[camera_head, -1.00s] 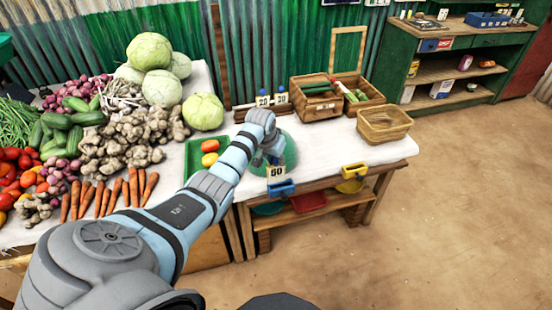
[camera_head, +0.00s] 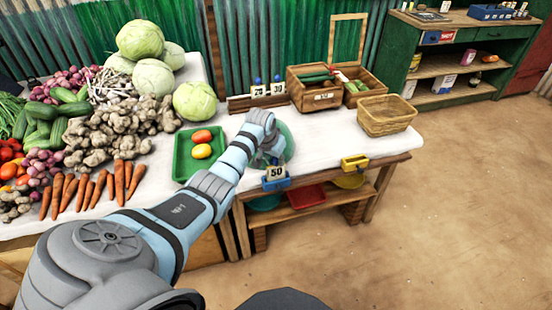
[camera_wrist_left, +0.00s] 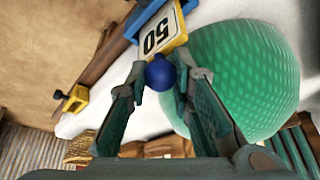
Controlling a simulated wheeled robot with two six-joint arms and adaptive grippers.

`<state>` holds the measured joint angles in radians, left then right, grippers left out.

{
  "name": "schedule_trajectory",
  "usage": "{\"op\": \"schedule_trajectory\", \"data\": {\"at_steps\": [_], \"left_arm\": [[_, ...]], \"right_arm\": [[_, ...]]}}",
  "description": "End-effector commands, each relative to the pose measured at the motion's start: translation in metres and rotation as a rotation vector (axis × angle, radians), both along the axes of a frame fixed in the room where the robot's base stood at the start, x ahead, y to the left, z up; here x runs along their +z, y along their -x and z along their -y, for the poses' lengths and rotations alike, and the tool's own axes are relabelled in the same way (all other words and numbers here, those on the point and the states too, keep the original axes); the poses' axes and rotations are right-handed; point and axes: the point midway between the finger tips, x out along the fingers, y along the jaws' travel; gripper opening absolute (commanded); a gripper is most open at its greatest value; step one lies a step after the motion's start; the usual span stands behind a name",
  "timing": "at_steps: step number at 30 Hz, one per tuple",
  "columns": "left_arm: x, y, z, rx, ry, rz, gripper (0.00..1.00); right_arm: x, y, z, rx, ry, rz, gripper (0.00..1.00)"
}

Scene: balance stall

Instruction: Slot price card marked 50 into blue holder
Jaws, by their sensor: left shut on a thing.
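The price card marked 50 (camera_head: 276,173) is white with a yellow edge and a blue ball knob (camera_wrist_left: 160,74). My left gripper (camera_head: 271,156) is shut on the card by this knob, which sits between the fingers in the left wrist view. The blue holder (camera_head: 276,184) is on the table's front edge, directly below the card. The card's lower edge meets the holder in the head view, and blue holder parts (camera_wrist_left: 138,18) show around that edge in the wrist view. I cannot tell how deep the card sits. My right gripper is not in view.
A green round thing (camera_wrist_left: 245,75) lies close beside the gripper. A yellow holder (camera_head: 355,162) is further right on the front edge. A wicker basket (camera_head: 386,116), wooden crates and cards 20 and 30 (camera_head: 268,90) stand behind. A green tray (camera_head: 185,165) is left.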

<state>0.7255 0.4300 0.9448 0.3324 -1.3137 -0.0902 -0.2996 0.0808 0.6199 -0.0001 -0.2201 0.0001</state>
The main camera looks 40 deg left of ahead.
Motion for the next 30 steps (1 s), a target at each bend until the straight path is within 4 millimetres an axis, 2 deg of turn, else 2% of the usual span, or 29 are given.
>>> {"op": "schedule_trajectory", "data": {"at_steps": [6, 7, 10, 11, 17, 21, 22, 30], "left_arm": [[0.0007, 0.0001, 0.0000, 0.000, 0.000, 0.000, 0.00], [0.0007, 0.0001, 0.0000, 0.000, 0.000, 0.000, 0.26], [0.0006, 0.0000, 0.0001, 0.000, 0.000, 0.000, 0.42], [0.0006, 0.0000, 0.0001, 0.000, 0.000, 0.000, 0.44], [0.0006, 0.0000, 0.0002, 0.000, 0.000, 0.000, 0.44], [0.0006, 0.0001, 0.0002, 0.000, 0.000, 0.000, 0.65], [0.0006, 0.0001, 0.0002, 0.000, 0.000, 0.000, 0.68], [0.0006, 0.0000, 0.0002, 0.000, 0.000, 0.000, 0.68]], "right_arm": [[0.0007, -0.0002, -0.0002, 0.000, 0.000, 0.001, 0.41], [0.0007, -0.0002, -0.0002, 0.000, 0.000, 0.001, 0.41], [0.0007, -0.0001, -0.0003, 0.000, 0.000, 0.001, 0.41], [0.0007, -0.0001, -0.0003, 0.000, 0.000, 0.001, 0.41], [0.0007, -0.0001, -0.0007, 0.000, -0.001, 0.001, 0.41], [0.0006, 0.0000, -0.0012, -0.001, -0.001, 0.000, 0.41], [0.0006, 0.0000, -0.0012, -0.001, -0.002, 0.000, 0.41], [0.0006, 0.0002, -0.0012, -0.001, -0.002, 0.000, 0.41]]}}
